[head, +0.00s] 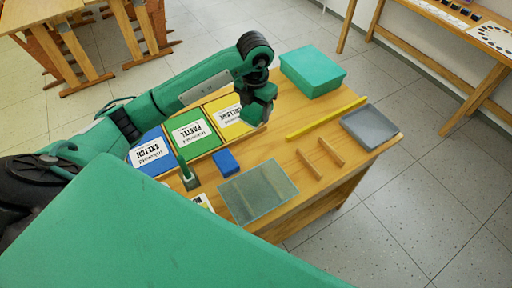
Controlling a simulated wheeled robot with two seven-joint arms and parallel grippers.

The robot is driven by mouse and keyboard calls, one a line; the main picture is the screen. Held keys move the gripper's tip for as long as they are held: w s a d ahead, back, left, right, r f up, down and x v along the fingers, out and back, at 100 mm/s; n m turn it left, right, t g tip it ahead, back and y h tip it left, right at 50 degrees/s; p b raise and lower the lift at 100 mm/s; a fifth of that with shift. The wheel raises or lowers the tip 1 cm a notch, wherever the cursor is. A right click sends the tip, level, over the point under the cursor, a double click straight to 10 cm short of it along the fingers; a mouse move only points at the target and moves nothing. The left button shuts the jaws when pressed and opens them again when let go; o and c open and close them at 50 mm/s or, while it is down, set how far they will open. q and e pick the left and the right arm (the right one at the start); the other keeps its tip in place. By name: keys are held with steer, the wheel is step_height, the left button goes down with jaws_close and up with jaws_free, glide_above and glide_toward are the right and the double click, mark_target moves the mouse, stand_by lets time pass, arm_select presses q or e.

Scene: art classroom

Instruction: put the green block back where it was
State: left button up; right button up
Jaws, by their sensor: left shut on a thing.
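My left gripper (260,101) hangs over the yellow sheet (229,116) labelled "COLLEGE" on the wooden table. It is shut on what looks like the green block (252,114), a small dark green shape at its fingertips. The gripper hides part of it, and its colour is close to the arm's. I cannot tell whether it touches the table. To the left lie a green sheet (197,143) labelled "PASTEL" and a blue sheet (150,158) labelled "SKETCH". My right gripper is not in view.
A blue block (225,162), an upright green item (187,177) and a glassy plate (257,192) are nearer. A yellow bar (325,119), wooden strips (322,158), a grey tray (371,127) and a teal box (312,71) are to the right.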

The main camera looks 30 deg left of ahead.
mark_target(255, 152)
arm_select(q)
step_height(255, 152, down, 18)
steer(key=p, duration=0.3)
steer(key=shift+p, duration=0.35)
steer(key=shift+f, duration=0.1)
steer(key=shift+f, duration=0.15)
steer(key=o, duration=0.9)
steer(key=shift+r, duration=0.2)
step_height(255, 152, up, 12)
steer(key=shift+b, duration=1.25)
steer(key=shift+s+f, duration=0.1)
